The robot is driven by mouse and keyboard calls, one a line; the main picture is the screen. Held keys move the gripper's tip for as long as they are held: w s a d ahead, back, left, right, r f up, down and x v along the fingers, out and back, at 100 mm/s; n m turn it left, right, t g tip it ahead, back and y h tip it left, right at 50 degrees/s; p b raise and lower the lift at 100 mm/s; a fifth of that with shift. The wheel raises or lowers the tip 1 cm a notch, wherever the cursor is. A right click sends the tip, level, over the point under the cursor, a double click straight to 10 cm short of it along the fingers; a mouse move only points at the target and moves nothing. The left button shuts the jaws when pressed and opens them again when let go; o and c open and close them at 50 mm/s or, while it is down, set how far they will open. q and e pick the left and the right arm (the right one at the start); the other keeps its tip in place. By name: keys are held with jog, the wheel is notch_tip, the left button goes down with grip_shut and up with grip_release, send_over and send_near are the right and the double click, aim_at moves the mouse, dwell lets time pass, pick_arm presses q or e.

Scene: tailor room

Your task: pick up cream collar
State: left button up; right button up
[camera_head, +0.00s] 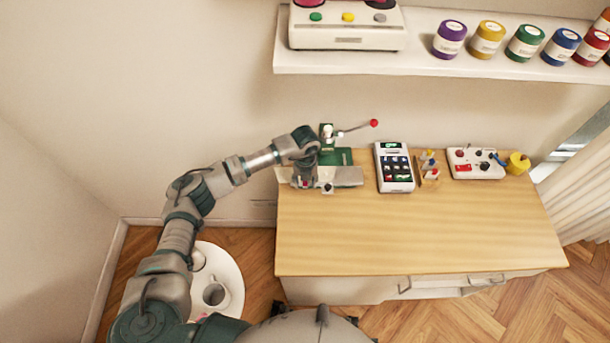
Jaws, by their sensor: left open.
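My left gripper (304,183) points down over the left end of the wooden table, at a green and grey press (338,157) with a red-tipped lever. The gripper is open, and its fingers look small and partly merge with the press's grey base. Small pale parts show on the press near its top and at the front of its base. I cannot tell whether one of them is the cream collar. No cream collar can be clearly made out elsewhere, and the gripper and forearm hide part of the press. My right gripper is not in view.
On the wooden table (410,235) stand a black-keyed white device (394,167), a small rack (430,172), a white control box (475,163) and a yellow object (517,164). The table's front half is bare. A white shelf (430,51) with jars overhangs the back.

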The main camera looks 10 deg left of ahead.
pick_arm(q)
jog(key=c, duration=0.9)
jog(key=shift+o, duration=0.2)
